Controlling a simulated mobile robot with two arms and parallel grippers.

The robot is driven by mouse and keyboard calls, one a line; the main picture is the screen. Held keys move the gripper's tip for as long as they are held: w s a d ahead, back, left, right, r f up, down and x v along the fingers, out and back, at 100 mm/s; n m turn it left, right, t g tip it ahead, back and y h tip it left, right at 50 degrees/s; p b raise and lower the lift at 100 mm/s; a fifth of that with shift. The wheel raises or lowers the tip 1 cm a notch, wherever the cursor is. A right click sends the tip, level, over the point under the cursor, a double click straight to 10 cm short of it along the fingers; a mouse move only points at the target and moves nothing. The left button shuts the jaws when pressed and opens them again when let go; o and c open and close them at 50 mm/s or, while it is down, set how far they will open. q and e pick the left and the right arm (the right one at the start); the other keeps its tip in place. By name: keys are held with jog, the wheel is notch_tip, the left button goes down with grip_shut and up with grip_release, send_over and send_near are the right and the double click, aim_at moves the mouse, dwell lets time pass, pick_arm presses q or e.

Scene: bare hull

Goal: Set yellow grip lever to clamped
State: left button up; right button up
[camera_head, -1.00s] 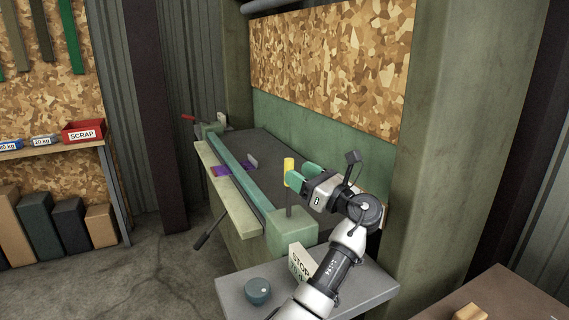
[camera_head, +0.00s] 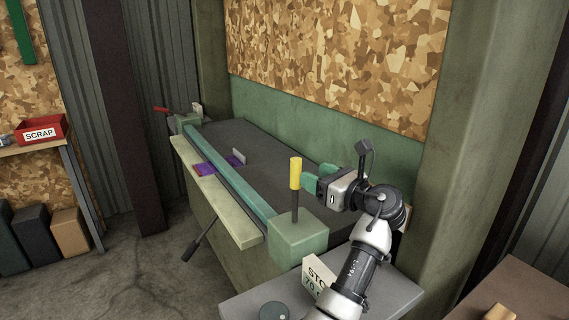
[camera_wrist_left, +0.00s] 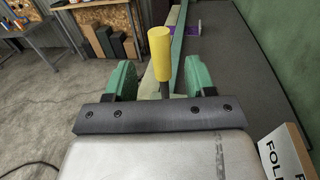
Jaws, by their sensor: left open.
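The yellow grip lever (camera_head: 295,173) stands upright on a dark stem out of the green end block (camera_head: 298,240) at the near end of the bench machine. My left gripper (camera_head: 317,178) is just right of the lever's grip, with its green fingers apart and nothing between them in the head view. In the left wrist view the lever (camera_wrist_left: 160,54) shows beyond the gap between the open fingers (camera_wrist_left: 160,78), roughly centred. The fingers do not appear to touch it. My right gripper is in neither view.
A green beam (camera_head: 225,165) runs along the bench to a far block with a red handle (camera_head: 161,109). A purple piece (camera_head: 204,169) lies near the beam. A sign (camera_head: 318,272) stands on the grey shelf below my arm. A chipboard wall panel (camera_head: 340,60) rises behind.

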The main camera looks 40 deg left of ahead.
aim_at(300, 169)
pick_arm(q)
jog(key=a, duration=0.1)
jog(key=a+b, duration=0.1)
jog(key=a, duration=0.1)
jog(key=shift+w+f+b, duration=0.15)
jog(key=shift+w+b, duration=0.15)
jog(key=a+b, duration=0.1)
jog(key=a, duration=0.1)
jog(key=w+a, duration=0.1)
jog(key=a, duration=0.1)
jog(key=shift+a+b, duration=0.25)
jog(key=shift+b, duration=0.15)
jog(key=shift+w+a, duration=0.1)
jog(key=shift+a, duration=0.55)
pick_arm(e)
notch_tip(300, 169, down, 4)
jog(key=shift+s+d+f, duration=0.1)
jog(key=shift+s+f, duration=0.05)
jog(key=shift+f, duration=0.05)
pick_arm(q)
jog(key=shift+c, duration=0.5)
grip_shut()
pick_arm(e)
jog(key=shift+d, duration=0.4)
